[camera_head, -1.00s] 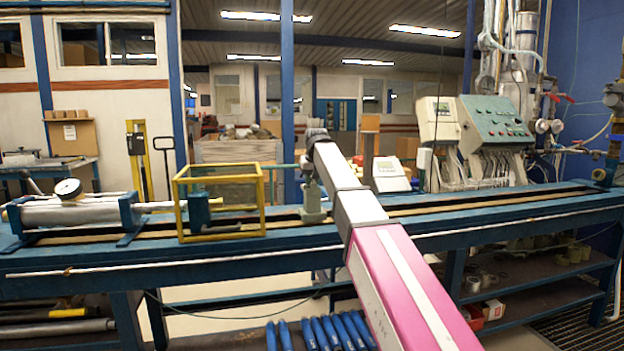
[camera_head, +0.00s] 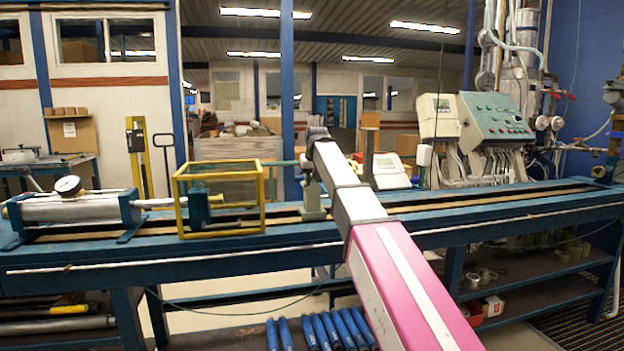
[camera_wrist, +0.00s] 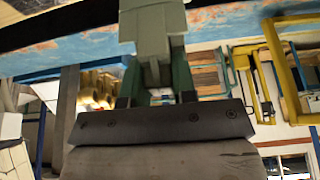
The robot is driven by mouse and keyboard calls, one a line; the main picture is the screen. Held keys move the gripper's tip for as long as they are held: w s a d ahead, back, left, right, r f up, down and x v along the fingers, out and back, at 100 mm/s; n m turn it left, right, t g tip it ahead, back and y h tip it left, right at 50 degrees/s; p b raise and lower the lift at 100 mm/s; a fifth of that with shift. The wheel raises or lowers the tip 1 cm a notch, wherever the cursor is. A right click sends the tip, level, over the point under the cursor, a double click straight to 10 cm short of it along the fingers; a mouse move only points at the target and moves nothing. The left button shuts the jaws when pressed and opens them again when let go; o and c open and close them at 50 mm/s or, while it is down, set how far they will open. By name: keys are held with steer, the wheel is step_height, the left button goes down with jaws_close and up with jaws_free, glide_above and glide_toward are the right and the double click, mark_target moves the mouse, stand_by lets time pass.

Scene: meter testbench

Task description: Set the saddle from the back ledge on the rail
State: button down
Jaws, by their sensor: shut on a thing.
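The saddle (camera_head: 314,203) is a grey-green block with a narrower neck. In the head view it is upright at the rail (camera_head: 450,205), just left of my arm. Its base is at rail height, but I cannot tell whether it bears fully on the rail. In the wrist view the saddle (camera_wrist: 152,28) extends from between the fingers toward the dark rail strip at the top. My gripper (camera_wrist: 157,88) is shut on the saddle's neck. In the head view my wrist hides part of the gripper.
A yellow-framed box (camera_head: 220,199) stands on the bench left of the saddle, with a grey cylinder (camera_head: 75,212) and dial gauge (camera_head: 68,186) farther left. A green control panel (camera_head: 493,118) stands behind the bench. The rail right of my arm is clear.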

steer(key=shift+f, duration=0.1)
stand_by(0.3)
steer(key=shift+f, duration=1.05)
stand_by(0.7)
steer(key=c, duration=0.8)
jaws_free()
steer(key=shift+c, duration=0.2)
steer(key=shift+r, duration=4.55)
